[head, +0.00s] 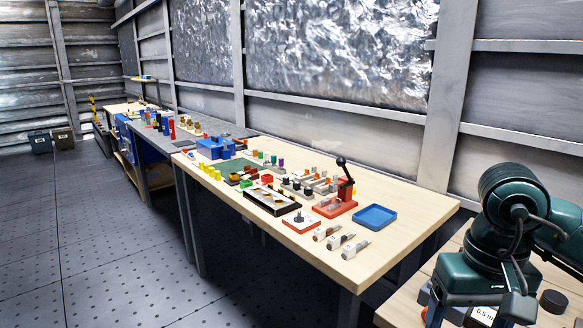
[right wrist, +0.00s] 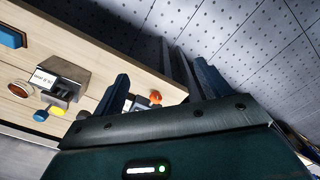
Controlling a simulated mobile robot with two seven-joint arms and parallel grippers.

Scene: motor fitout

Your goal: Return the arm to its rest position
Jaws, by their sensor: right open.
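My right arm (head: 505,225), dark green, comes in from the right of the head view, bent over a wooden table at the lower right. In the right wrist view my right gripper (right wrist: 160,83) is open, with its two dark fingers wide apart. Nothing is held between them; a table edge and the floor show beyond. An orange knob on a dark part (right wrist: 155,98) shows behind the gap, apparently on the table. My left gripper is not in view.
A long workbench (head: 375,270) along the wall carries a blue tray (head: 375,217), a red lever press (head: 336,208) and many small parts. The near table holds a labelled item (head: 482,316) and a black round piece (head: 553,301). The left floor (head: 110,250) is clear.

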